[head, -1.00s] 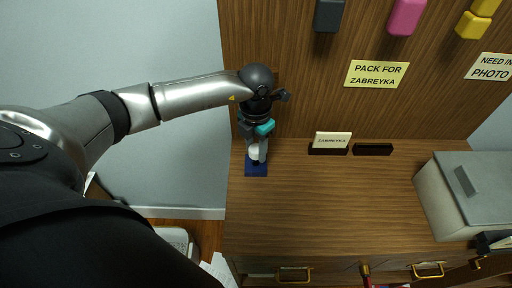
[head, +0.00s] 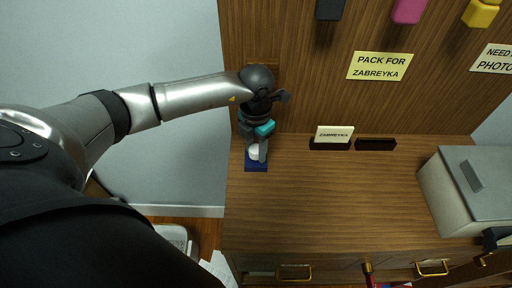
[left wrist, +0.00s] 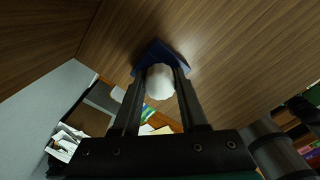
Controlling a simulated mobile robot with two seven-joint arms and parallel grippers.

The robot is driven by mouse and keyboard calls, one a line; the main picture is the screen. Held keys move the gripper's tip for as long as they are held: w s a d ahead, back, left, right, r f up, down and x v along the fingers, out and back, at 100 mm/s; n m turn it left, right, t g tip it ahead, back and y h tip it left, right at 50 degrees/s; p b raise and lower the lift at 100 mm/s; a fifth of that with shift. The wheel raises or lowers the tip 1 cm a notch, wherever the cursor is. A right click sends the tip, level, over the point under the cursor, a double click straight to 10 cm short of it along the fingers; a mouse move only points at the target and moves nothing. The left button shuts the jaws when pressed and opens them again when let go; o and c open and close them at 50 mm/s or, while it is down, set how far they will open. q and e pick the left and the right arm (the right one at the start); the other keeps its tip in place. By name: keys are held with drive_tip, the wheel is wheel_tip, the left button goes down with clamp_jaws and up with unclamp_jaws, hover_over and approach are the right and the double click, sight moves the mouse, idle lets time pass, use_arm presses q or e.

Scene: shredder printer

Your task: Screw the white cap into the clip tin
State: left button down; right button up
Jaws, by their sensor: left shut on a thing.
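The white cap (left wrist: 160,82) sits between the two fingers of my left gripper (left wrist: 158,85), which is shut on it. In the head view the cap (head: 254,152) shows as a small white shape at the fingertips of my left gripper (head: 257,150), which points down at the left end of the desk top. A dark blue base (head: 256,166), which looks like the clip tin, stands directly below the cap; it also shows behind the cap in the left wrist view (left wrist: 157,52). I cannot tell whether the cap is seated in it.
The wooden desk top (head: 330,200) is clear through the middle. A grey box-shaped machine (head: 468,195) stands at the right. A small name card (head: 334,134) and a dark holder (head: 376,144) stand near the back panel. Yellow label (head: 380,66) is on the panel.

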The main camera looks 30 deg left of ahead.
use_arm(q)
drive_tip(key=shift+f, duration=0.35)
drive_tip(key=shift+c, duration=1.8)
unclamp_jaws()
drive_tip(key=shift+r, duration=0.1)
wheel_tip(320, 180, up, 15)
drive_tip(key=p, duration=0.2)
drive_tip(key=shift+r, duration=0.15)
drive_tip(key=shift+s, duration=0.1)
